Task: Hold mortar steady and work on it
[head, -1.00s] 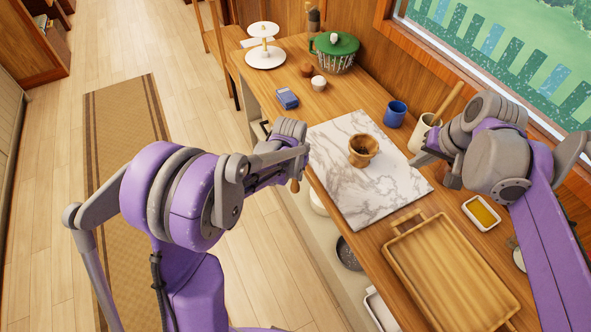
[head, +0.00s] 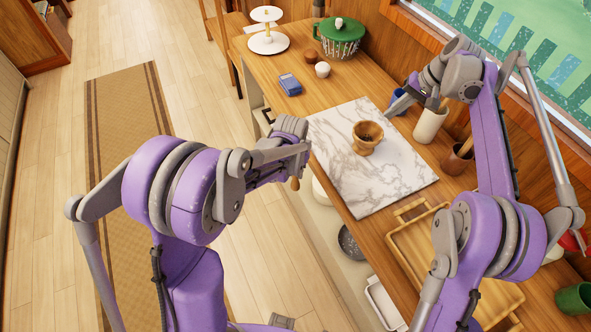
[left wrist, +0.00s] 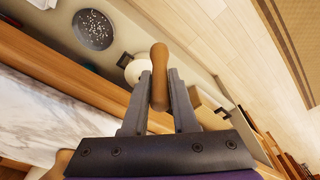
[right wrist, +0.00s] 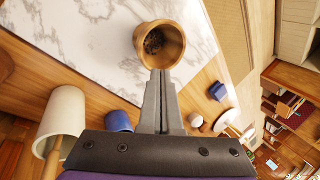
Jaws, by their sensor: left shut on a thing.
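The wooden mortar (head: 362,148) stands upright on the marble board (head: 350,188), with dark contents inside. It also shows in the right wrist view (right wrist: 172,42), just beyond the fingertips. My right gripper (right wrist: 161,72) is shut with nothing visible between its fingers. In the head view it is behind and right of the mortar, apart from it, near the blue cup. My left gripper (left wrist: 160,95) is shut on a wooden pestle (left wrist: 159,62), held off the counter's front edge, left of the board. The pestle's lower end shows in the head view (head: 295,184).
A blue cup (head: 397,97), a cream holder (head: 431,122) and a brown pot (head: 458,157) stand behind the board. A wooden tray (head: 405,250) lies to its right, partly behind my right arm. A blue box (head: 290,86) lies to its left.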

